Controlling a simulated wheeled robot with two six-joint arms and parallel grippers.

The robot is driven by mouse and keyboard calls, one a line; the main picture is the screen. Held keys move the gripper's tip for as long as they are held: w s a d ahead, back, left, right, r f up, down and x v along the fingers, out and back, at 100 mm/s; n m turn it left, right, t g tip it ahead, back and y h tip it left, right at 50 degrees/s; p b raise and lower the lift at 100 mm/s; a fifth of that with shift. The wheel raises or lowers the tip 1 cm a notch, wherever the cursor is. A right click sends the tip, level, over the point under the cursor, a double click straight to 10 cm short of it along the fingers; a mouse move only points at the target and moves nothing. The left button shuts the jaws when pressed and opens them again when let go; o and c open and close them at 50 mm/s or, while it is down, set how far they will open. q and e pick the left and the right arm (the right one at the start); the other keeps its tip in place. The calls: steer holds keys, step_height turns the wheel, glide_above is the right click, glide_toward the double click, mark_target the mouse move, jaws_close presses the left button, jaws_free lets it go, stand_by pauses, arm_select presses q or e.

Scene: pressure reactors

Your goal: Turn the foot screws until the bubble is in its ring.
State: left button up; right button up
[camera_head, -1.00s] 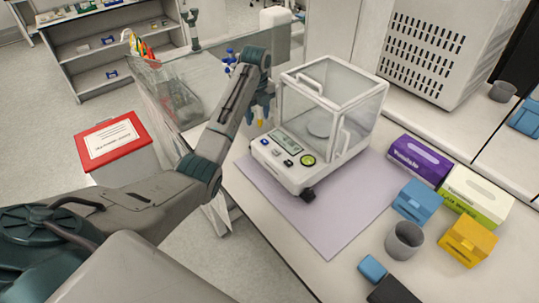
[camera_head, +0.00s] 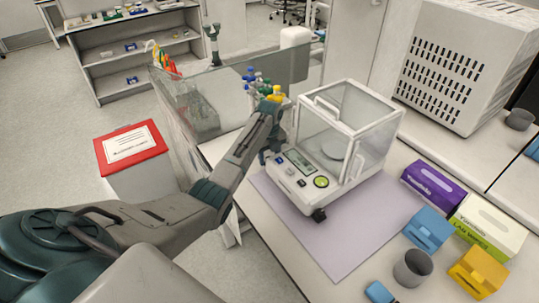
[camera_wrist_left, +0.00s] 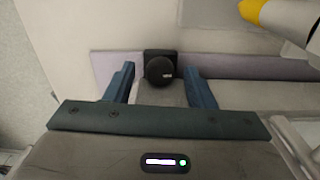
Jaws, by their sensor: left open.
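The white balance (camera_head: 296,192) with its clear draft shield stands on a lilac mat (camera_head: 345,245). A round yellow-green level (camera_head: 321,182) is on its front panel; the bubble is too small to make out. A black foot screw (camera_head: 319,214) shows under the near front corner. My left gripper (camera_head: 268,155) is low at the balance's left side. In the left wrist view, a black knob (camera_wrist_left: 160,70) lies ahead between the open blue fingers (camera_wrist_left: 160,80), with gaps on both sides. My right gripper is not in view.
Several colour-capped bottles (camera_head: 277,94) stand behind the left arm. A purple box (camera_head: 432,187), a white-green box (camera_head: 490,225), blue and yellow boxes and a grey cup (camera_head: 412,268) stand to the right. The mat's front is clear.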

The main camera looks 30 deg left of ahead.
arm_select(q)
steer(key=shift+c, duration=1)
steer(key=c, duration=0.7)
steer(key=shift+c, duration=0.3)
steer(key=shift+r+n+p, duration=0.2)
steer(key=shift+n+p, duration=0.2)
steer(key=shift+p, duration=0.05)
steer(key=shift+f+n, duration=0.15)
steer(key=shift+n, duration=0.15)
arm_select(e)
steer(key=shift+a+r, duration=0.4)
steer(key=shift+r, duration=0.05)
arm_select(q)
steer(key=o, duration=1)
steer(key=shift+c, duration=0.2)
